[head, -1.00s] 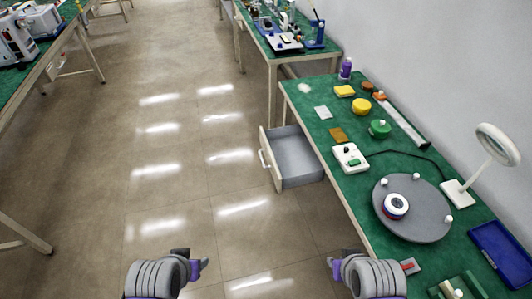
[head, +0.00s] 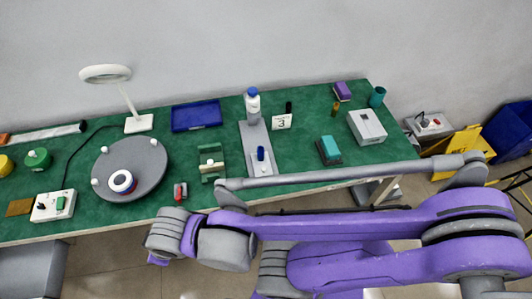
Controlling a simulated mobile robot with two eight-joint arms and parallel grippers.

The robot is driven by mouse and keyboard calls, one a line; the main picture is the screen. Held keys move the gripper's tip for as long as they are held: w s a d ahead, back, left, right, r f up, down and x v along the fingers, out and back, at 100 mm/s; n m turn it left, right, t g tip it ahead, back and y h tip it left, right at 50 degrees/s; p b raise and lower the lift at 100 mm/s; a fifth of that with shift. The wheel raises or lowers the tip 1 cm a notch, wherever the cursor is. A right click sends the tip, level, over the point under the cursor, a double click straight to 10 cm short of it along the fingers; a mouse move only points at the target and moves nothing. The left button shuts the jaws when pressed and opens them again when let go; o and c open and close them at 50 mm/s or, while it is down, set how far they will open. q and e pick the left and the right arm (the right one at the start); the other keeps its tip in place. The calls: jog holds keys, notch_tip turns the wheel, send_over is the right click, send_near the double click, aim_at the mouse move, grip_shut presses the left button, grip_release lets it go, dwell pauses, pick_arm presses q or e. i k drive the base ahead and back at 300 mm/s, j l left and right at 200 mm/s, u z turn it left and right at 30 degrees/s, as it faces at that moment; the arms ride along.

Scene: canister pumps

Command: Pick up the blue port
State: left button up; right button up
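A small upright blue piece (head: 261,154) stands on the front part of a grey plate (head: 259,137) on the green bench. A white bottle with a blue cap (head: 252,104) stands at the plate's back end. A ring-shaped part in white, dark blue and red (head: 122,182) lies on a round grey disc (head: 145,158). I cannot tell for certain which of these is the blue port. My purple and grey arms fill the lower right. One gripper's purple tip (head: 158,260) shows small below its wrist, in front of the bench. Finger openings are hidden.
A blue tray (head: 196,116), a green holder (head: 211,166), a red and grey piece (head: 180,191), a teal block (head: 329,149) and a white box (head: 367,127) are on the bench. A magnifier lamp (head: 139,122) stands behind the disc. My arm passes close to the bench's front edge.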

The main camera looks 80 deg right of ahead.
aim_at(260, 150)
jog(key=z, duration=2.8)
jog(key=i+j+z, duration=0.1)
jog(key=z, duration=0.2)
jog(key=i+j+z, duration=0.1)
jog(key=z, duration=0.25)
jog(key=i+j, duration=0.05)
jog(key=i, duration=0.05)
